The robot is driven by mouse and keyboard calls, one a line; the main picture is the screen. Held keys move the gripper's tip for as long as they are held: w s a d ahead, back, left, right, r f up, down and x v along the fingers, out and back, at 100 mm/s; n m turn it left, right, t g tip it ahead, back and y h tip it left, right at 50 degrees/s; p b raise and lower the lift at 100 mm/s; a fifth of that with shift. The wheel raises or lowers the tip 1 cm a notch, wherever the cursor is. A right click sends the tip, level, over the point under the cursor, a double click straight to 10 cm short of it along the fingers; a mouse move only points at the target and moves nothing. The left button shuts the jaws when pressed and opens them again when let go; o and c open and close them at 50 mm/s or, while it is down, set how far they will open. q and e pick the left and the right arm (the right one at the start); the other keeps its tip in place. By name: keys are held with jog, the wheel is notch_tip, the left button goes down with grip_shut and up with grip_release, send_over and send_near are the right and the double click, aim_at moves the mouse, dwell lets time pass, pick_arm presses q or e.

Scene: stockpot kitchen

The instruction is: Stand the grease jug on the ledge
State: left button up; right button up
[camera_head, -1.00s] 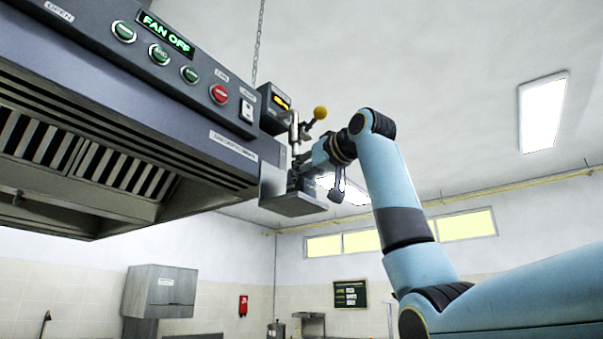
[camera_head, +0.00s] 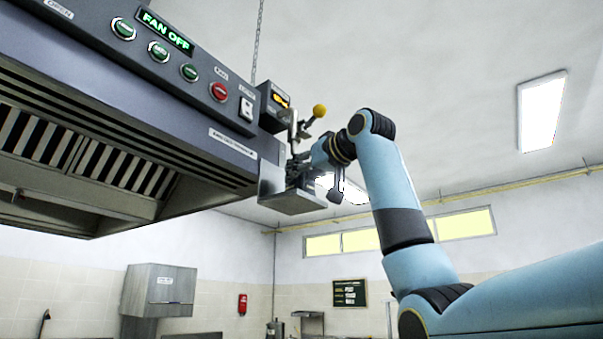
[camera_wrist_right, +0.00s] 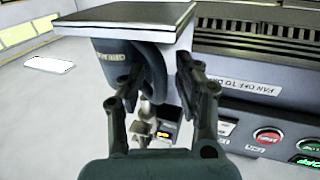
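The grease jug (camera_wrist_right: 102,52), dark grey with a pale label, shows in the right wrist view, which looks upside down. It is at the ledge (camera_wrist_right: 130,28), a flat plate with a pale edge, and appears upright on it; any small gap is hard to see. In the head view the ledge (camera_head: 292,204) juts from the hood's right end, and my gripper crowds the view of the jug there. My right gripper (camera_wrist_right: 160,68) has its fingers spread, one overlapping the jug, the other beside its right edge. My left gripper is in neither view.
The hood (camera_head: 150,120) with its buttons and "FAN OFF" display fills the upper left. A small box (camera_head: 275,106) and a yellow knob (camera_head: 320,111) are just above the ledge. The space right of my right arm is open.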

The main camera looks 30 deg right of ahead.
jog(key=s, duration=1.2)
jog(key=shift+d, duration=0.4)
jog(key=s+b, duration=0.2)
jog(key=s, duration=0.5)
jog(key=shift+d, duration=0.25)
jog(key=shift+s+a+r, duration=0.1)
jog(key=s+a, duration=0.3)
jog(key=s, duration=0.3)
jog(key=shift+a+p, duration=0.15)
jog(key=shift+p, duration=0.25)
dwell(0.7)
jog(key=shift+w, duration=0.1)
